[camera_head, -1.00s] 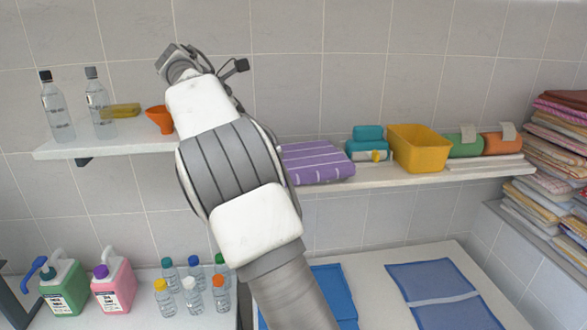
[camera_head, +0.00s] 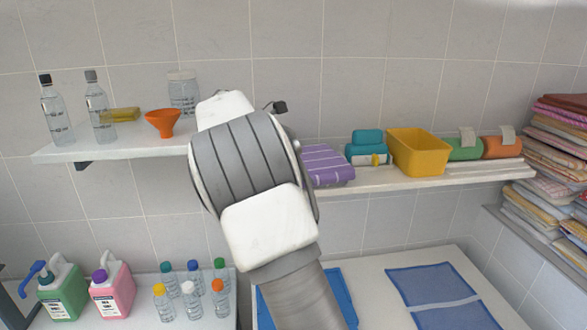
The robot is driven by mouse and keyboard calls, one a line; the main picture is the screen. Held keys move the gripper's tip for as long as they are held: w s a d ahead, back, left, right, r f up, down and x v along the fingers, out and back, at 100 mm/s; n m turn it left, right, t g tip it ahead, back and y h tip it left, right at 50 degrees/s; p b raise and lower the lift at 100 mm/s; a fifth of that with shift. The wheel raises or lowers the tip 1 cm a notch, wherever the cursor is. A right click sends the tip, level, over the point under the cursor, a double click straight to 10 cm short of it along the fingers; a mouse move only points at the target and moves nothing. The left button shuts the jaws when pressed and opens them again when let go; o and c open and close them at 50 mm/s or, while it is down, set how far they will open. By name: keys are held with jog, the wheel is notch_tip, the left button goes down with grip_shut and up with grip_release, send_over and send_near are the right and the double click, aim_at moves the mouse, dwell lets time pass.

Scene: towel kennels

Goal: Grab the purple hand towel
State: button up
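The purple hand towel (camera_head: 326,166) lies folded on the wall shelf, with pale stripes across it. Its left part is hidden behind my arm. My arm rises from the bottom of the picture in front of the shelf. My gripper is hidden behind the arm's own links, so neither its fingers nor its distance from the towel can be seen.
Right of the towel on the shelf (camera_head: 400,180) are teal items (camera_head: 367,148), a yellow bin (camera_head: 419,152) and green and orange rolls (camera_head: 502,147). Left are an orange funnel (camera_head: 162,122), a clear jar (camera_head: 183,92) and bottles (camera_head: 98,105). Folded fabrics (camera_head: 556,140) are stacked far right.

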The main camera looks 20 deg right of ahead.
grip_shut()
dwell(0.4)
